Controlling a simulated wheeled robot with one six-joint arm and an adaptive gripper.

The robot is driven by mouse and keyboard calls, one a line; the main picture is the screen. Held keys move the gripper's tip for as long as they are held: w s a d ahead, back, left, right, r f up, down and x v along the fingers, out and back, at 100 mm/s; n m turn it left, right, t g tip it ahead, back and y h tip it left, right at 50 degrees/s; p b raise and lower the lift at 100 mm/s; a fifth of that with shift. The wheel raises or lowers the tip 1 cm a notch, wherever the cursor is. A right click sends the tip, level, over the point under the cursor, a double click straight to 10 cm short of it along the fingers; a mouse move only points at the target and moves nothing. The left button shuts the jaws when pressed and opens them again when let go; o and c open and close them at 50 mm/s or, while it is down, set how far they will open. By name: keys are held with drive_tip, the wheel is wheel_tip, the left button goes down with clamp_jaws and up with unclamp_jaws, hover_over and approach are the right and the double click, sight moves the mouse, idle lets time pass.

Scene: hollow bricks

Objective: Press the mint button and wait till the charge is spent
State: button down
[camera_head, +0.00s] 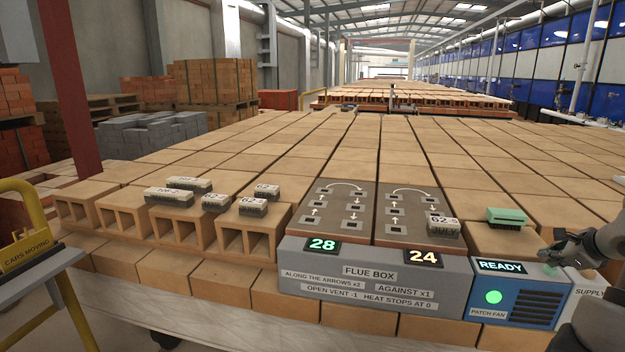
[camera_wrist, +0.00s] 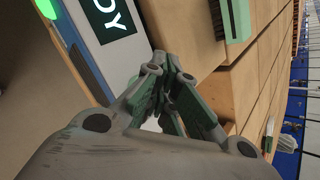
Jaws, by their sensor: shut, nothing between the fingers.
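The blue-grey patch fan box (camera_head: 535,302) stands at the right of the brick stack. Its screen (camera_head: 501,267) reads READY, and it also shows in the wrist view (camera_wrist: 108,17). A round bright green disc (camera_head: 494,297) glows on its front. A small pale mint piece (camera_head: 551,269), perhaps the button, shows on the box's top right, just below my gripper (camera_head: 553,252). My gripper is shut and empty, its fingers together in the wrist view (camera_wrist: 165,95). They partly hide a pale patch beneath, and I cannot tell whether they touch it.
A green-topped block (camera_head: 507,217) sits on the bricks behind the fan. A labelled block (camera_head: 443,227) rests on the right arrow panel (camera_head: 408,205). Several more blocks stand left.

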sight(548, 267)
drive_tip(key=shift+f, duration=0.1)
idle(0.5)
drive_tip(key=shift+f, duration=0.35)
drive_tip(key=shift+r, duration=3.45)
